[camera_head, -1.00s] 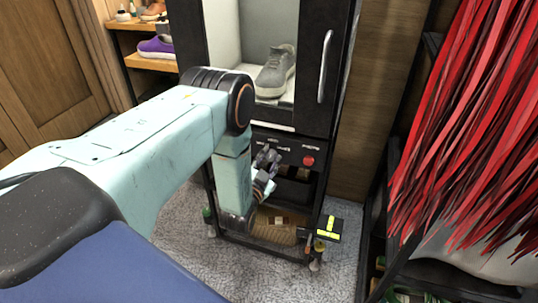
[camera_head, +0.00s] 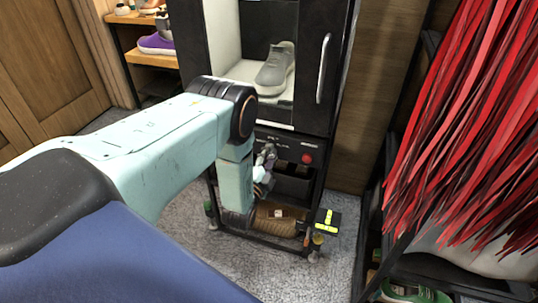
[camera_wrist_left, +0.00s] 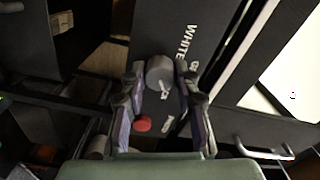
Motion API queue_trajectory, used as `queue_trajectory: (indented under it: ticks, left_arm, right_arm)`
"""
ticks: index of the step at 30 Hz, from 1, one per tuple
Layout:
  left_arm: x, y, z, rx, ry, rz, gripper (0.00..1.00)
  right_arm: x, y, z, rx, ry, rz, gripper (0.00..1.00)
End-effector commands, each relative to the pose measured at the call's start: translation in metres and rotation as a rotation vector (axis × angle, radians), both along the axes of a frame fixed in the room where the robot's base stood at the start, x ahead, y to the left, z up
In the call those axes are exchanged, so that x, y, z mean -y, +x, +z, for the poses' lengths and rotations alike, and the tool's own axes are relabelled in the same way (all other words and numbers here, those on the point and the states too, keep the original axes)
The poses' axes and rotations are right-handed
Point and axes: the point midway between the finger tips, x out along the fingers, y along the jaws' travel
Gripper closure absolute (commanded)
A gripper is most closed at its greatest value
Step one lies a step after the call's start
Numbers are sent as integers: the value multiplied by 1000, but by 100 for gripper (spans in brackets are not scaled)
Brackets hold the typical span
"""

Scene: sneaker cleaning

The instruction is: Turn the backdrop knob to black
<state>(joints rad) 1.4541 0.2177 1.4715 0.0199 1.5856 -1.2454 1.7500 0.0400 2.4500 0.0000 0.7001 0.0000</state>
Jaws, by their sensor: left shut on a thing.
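The backdrop knob (camera_wrist_left: 159,72) is a grey cylinder on a dark panel in the left wrist view, with printed words beside it, "WHITE" being readable. My left gripper (camera_wrist_left: 160,80) has its two fingers on either side of the knob and is shut on it. In the head view the left gripper (camera_head: 267,158) is at the control panel under the photo booth (camera_head: 318,70); there the knob is largely hidden by the gripper. Inside the booth a grey sneaker (camera_head: 275,68) stands on a white floor, and the back behind it looks dark. My right gripper is not in view.
A red button (camera_head: 307,158) sits right of the gripper on the panel. A brown rolled item (camera_head: 275,218) lies on the lower shelf. Red strips (camera_head: 470,120) hang at the right. Wooden shelves with shoes (camera_head: 155,44) stand at the back left.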

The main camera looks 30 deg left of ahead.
Motion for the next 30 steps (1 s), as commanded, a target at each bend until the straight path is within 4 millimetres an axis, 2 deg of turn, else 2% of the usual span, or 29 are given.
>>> queue_trajectory:
  ticks: [18,19,26,30]
  left_arm:
    - [0,-1,-2,-13,37,-1,100]
    - [0,-1,-2,-13,37,-1,68]
    - [0,-1,-1,-12,37,-1,48]
    - [0,0,-1,-10,37,0,46]
  right_arm:
    - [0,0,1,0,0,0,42]
    - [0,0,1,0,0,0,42]
    - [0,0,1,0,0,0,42]
    - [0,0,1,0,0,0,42]
